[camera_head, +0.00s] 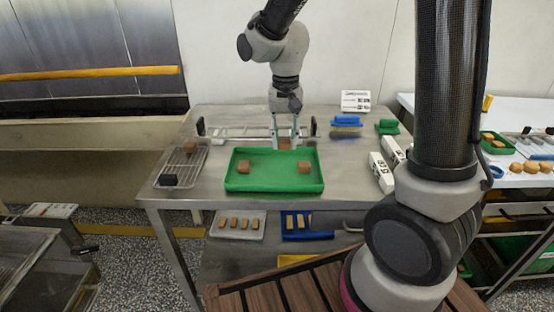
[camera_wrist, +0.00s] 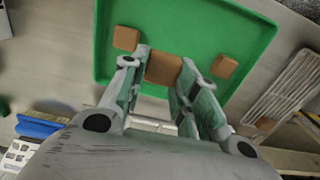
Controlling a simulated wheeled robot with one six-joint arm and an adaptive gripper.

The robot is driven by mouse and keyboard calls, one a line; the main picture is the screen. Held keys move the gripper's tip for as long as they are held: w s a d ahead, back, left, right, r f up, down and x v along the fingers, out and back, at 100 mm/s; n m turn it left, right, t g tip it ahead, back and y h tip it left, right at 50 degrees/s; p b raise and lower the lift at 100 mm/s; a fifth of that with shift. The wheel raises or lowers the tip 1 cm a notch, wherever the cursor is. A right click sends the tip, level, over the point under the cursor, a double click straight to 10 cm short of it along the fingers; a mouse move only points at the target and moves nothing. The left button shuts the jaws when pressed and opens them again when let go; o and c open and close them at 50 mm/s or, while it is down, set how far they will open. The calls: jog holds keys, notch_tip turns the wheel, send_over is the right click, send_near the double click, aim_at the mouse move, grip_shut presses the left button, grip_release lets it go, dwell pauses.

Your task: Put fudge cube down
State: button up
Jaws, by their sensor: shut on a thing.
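My gripper (camera_head: 285,138) points down just behind the back rim of the green tray (camera_head: 274,186), as seen in the head view. It is shut on a brown fudge cube (camera_wrist: 163,68), which also shows between the fingers in the head view (camera_head: 285,144). In the wrist view the held cube overlaps the near edge of the tray; its height above it is hard to tell. Two other fudge cubes lie apart in the tray, one at the left (camera_head: 243,167) and one at the right (camera_head: 304,167). The tray's middle between them is bare.
A metal rail frame (camera_head: 235,132) stands behind the tray. White labelled boxes (camera_head: 382,172) and blue and green items (camera_head: 346,121) stand at the right.

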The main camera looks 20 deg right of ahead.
aim_at(284, 168)
notch_tip(284, 168, down, 7)
jog(key=shift+f, duration=0.1)
dwell(0.4)
jog(key=o, duration=0.5)
jog(key=shift+f, duration=0.15)
